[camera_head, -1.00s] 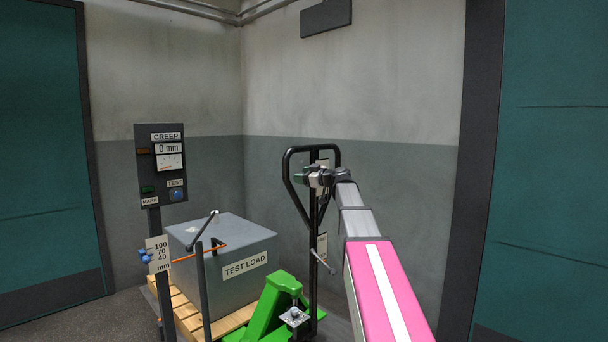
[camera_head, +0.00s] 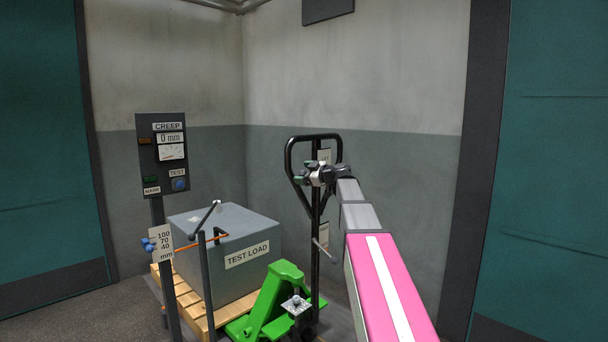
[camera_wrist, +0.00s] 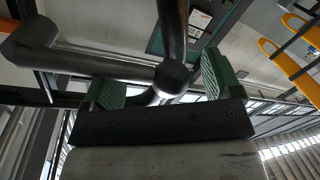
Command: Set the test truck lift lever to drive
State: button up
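The green test truck (camera_head: 268,302) stands at the load, with its black loop handle (camera_head: 290,160) upright. My gripper (camera_head: 312,174) is at the handle, just below its top bar. In the wrist view its two green-padded fingers (camera_wrist: 163,85) are wide apart. A dark rounded knob (camera_wrist: 171,77), where dark bars meet, shows between the fingers. I cannot tell whether it touches either pad. I cannot clearly pick out the lift lever or its setting; the gripper covers part of the handle in the head view.
A grey TEST LOAD block (camera_head: 222,262) sits on a wooden pallet (camera_head: 190,303) left of the truck. A post with a CREEP panel (camera_head: 166,155) reading 0 mm stands further left. A thin metal rod (camera_head: 325,250) juts beside the mast. Walls close in behind.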

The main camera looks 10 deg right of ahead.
jog(key=v, duration=1)
jog(key=shift+s+d, duration=0.25)
jog(key=shift+s, duration=0.05)
jog(key=s+a+f+m+g+h, duration=0.2)
jog(key=s+f+m, duration=0.1)
jog(key=f, duration=0.7)
jog(key=s+a+f+m+g+h, duration=0.1)
jog(key=s+a+f+m+g, duration=0.15)
jog(key=f, duration=0.65)
jog(key=s+a+f+m+g+h, duration=0.2)
jog(key=s+a+f, duration=0.15)
jog(key=f, duration=0.65)
jog(key=s+d+f+m+g+h, duration=0.1)
jog(key=s+f+m+g+h, duration=0.4)
jog(key=s+f, duration=1.5)
jog(key=f+m+h, duration=0.1)
jog(key=m+h, duration=0.1)
jog(key=m, duration=0.1)
jog(key=shift+f+g, duration=0.35)
jog(key=shift+f, duration=0.05)
